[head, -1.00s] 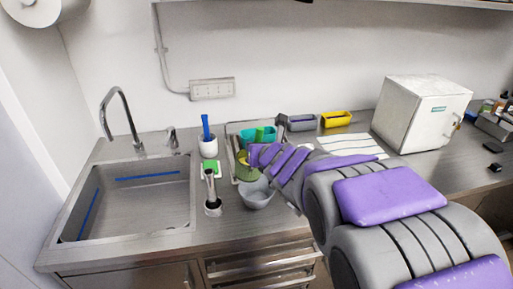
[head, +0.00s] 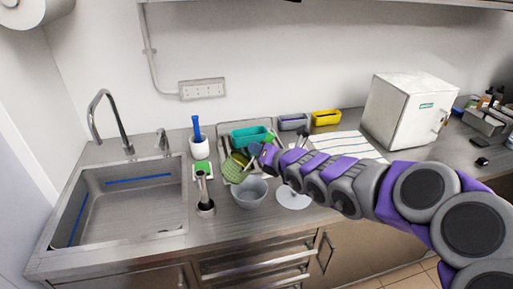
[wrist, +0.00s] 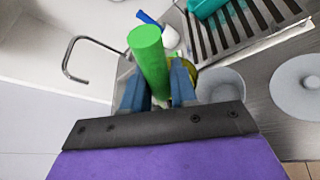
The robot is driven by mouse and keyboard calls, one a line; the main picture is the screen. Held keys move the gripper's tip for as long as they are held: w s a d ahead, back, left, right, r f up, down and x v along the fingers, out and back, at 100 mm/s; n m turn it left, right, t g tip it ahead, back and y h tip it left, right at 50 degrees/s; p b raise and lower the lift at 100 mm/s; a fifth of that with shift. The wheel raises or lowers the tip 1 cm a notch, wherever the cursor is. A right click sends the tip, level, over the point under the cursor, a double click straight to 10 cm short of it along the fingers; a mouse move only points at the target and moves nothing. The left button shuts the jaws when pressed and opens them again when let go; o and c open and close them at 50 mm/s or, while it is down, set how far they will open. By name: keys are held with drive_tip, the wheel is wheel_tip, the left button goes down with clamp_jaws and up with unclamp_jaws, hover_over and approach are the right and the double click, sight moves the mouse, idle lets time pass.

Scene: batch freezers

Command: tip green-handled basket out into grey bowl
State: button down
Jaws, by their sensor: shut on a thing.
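The green-handled basket (head: 233,167) is a yellow-green mesh basket, seen in the head view beside and slightly behind the grey bowl. It looks tilted. My gripper (head: 258,152) is at its handle. In the wrist view, the thick green handle (wrist: 149,58) stands between the blue fingers of my gripper (wrist: 157,85), which is shut on it. The grey bowl (head: 250,194) stands on the counter just in front of the basket; it also shows in the wrist view (wrist: 224,84), right of the fingers. The basket's contents cannot be made out.
A dish rack (wrist: 240,42) with a teal container (head: 250,137) is behind. A pale round lid (head: 294,198) lies right of the bowl, and a utensil holder (head: 205,208) stands left. The sink (head: 130,205) is at left. A striped cloth (head: 350,145) and white box (head: 408,108) are right.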

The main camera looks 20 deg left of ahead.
drive_tip(key=shift+w+d+f+m, duration=0.15)
drive_tip(key=shift+d+m, duration=0.15)
drive_tip(key=shift+d, duration=0.25)
drive_tip(key=p, duration=0.2)
drive_tip(key=f+m+y+p, duration=0.1)
drive_tip(key=p, duration=0.1)
drive_tip(key=shift+w+d+f+p, duration=0.25)
drive_tip(key=shift+w+d+p, duration=0.05)
drive_tip(key=shift+w+p, duration=0.1)
drive_tip(key=shift+d+p, duration=0.1)
drive_tip(key=shift+p, duration=0.2)
drive_tip(key=p, duration=0.1)
drive_tip(key=m+p, duration=0.1)
drive_tip(key=shift+w+d+f+y+p, duration=0.2)
drive_tip(key=shift+d+f+y+p, duration=0.05)
drive_tip(key=shift+f+y+p, duration=0.1)
